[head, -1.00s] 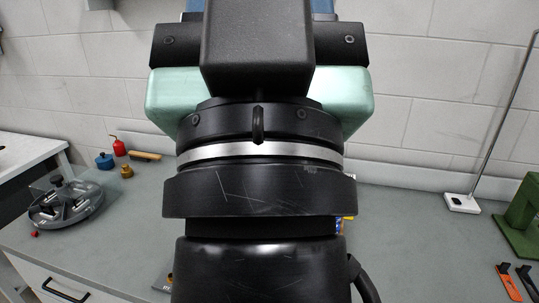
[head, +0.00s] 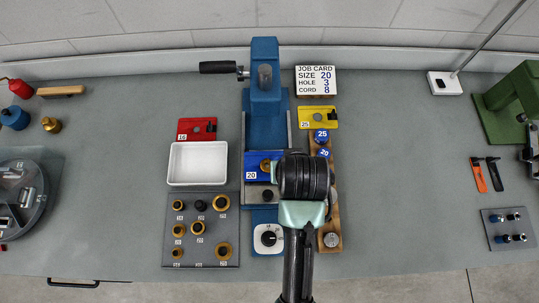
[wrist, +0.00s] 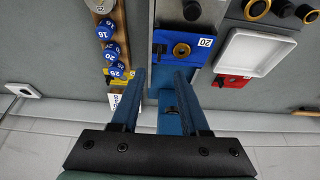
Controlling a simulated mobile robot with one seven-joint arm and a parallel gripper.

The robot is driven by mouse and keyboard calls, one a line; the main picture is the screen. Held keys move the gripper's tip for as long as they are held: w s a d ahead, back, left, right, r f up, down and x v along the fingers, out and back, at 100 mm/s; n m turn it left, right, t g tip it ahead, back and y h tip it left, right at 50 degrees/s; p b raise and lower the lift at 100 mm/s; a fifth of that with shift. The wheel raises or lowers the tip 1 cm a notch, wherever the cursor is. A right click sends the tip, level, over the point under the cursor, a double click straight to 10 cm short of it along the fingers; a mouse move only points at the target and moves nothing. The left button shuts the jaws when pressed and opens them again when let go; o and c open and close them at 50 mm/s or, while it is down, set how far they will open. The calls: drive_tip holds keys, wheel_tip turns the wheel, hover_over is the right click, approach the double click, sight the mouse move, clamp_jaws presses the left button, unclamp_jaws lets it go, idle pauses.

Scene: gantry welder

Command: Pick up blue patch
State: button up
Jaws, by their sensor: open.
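The blue patch (head: 253,161) is a flat blue plate with a "20" label and a brass ring in a hole. It lies on the blue press-like fixture (head: 265,95) in the middle of the bench. My arm's dark wrist covers part of its right side in the head view. It shows again in the wrist view (wrist: 169,39), beyond the fingertips. My gripper (wrist: 160,72) is open with nothing between its two blue fingers. It hangs above the fixture, apart from the patch. The fingertips are hidden in the head view.
A red plate (head: 186,129) and white tray (head: 197,163) are left of the fixture. A yellow plate (head: 325,118) and a wooden strip of blue caps (head: 321,136) are right. The tall fixture top with its lever (head: 218,67) stands behind.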

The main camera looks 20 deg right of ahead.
drive_tip(key=x, duration=0.5)
drive_tip(key=shift+w+d+f, duration=0.1)
drive_tip(key=shift+f, duration=0.25)
drive_tip(key=shift+w+p+x, duration=0.15)
drive_tip(key=shift+p+x, duration=0.3)
drive_tip(key=shift+x, duration=0.95)
drive_tip(key=shift+w+p+x, duration=0.2)
drive_tip(key=shift+p+x, duration=0.2)
drive_tip(key=shift+x, duration=1.05)
drive_tip(key=shift+d+r, duration=0.1)
drive_tip(key=shift+r, duration=0.05)
clamp_jaws()
